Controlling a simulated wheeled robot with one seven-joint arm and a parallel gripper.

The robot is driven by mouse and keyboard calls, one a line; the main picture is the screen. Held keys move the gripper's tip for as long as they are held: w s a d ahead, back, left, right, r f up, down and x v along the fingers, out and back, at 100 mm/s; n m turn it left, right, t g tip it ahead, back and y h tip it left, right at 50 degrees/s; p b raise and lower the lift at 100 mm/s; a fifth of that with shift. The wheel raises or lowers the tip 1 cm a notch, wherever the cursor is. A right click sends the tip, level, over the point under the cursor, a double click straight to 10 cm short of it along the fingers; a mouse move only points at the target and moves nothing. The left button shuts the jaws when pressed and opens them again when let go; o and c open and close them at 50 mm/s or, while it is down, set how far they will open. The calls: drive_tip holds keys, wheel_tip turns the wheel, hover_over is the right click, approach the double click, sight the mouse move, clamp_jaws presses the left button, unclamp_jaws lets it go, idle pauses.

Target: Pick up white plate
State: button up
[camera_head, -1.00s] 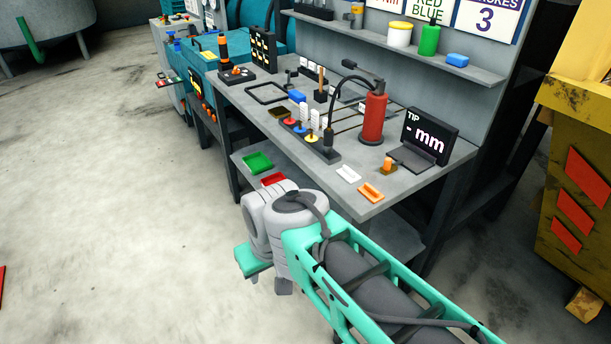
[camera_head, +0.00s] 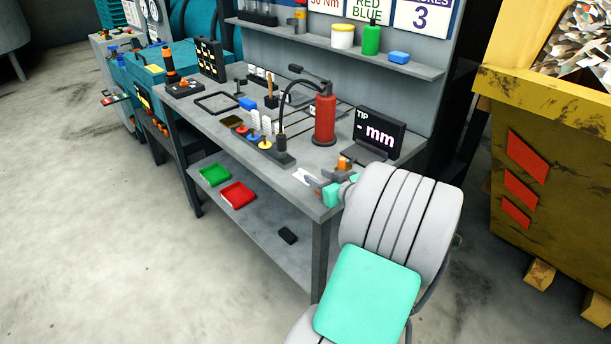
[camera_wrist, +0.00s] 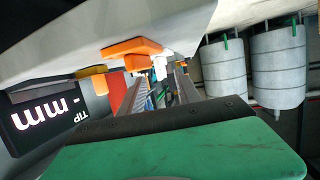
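The small white plate (camera_head: 306,178) lies near the front right corner of the grey workbench. In the wrist view a white piece (camera_wrist: 160,67), which looks like this plate, shows just beyond my fingers, beside an orange piece (camera_wrist: 132,48). My gripper (camera_head: 323,187) is low over the bench corner, close to the right of the white plate; my wrist hides part of it in the head view. In the wrist view my gripper (camera_wrist: 160,90) shows its two fingers apart with a gap between them. Nothing is clearly held.
A red bottle (camera_head: 325,118) and a black "mm" display (camera_head: 379,134) stand behind my gripper. A small orange block (camera_head: 343,163) is close by. A rack with coloured pieces (camera_head: 263,146) is to the left. Green (camera_head: 215,175) and red (camera_head: 238,195) trays sit on the lower shelf.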

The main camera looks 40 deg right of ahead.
drive_tip(key=x, duration=0.1)
drive_tip(key=p+x, duration=0.1)
drive_tip(key=x, duration=0.3)
drive_tip(key=shift+a+f, duration=0.25)
drive_tip(key=shift+f, duration=0.05)
drive_tip(key=shift+s, duration=0.1)
drive_tip(key=shift+c, duration=0.6)
clamp_jaws()
